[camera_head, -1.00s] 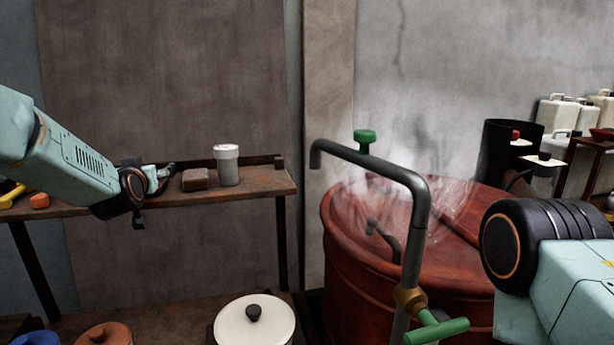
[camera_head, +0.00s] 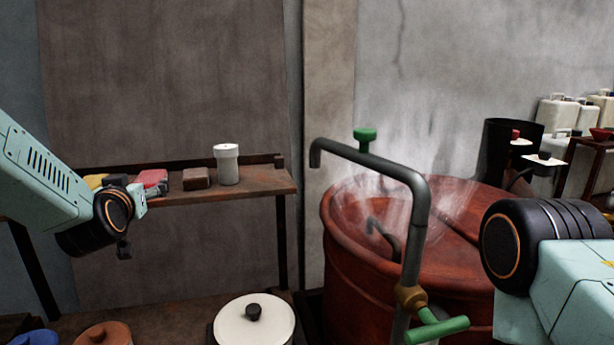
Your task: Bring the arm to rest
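My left arm (camera_head: 45,180) comes in from the left, in front of the shelf. Its black wrist joint (camera_head: 100,222) hangs just in front of the shelf's front edge, with a small dark piece below it. The fingers of my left gripper cannot be made out behind the wrist, so I cannot tell if they are open or shut. My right arm (camera_head: 565,275) is at the lower right, in front of the red vat (camera_head: 345,240). Its black joint (camera_head: 510,245) shows, but my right gripper is not in the picture.
A wooden shelf (camera_head: 250,187) holds a white jar (camera_head: 228,165), a brown block (camera_head: 196,179), a red block (camera_head: 153,178) and a yellow one (camera_head: 95,181). A grey pipe (camera_head: 418,230) with green handles stands before the steaming vat. A white-lidded pot (camera_head: 255,322) is low in front.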

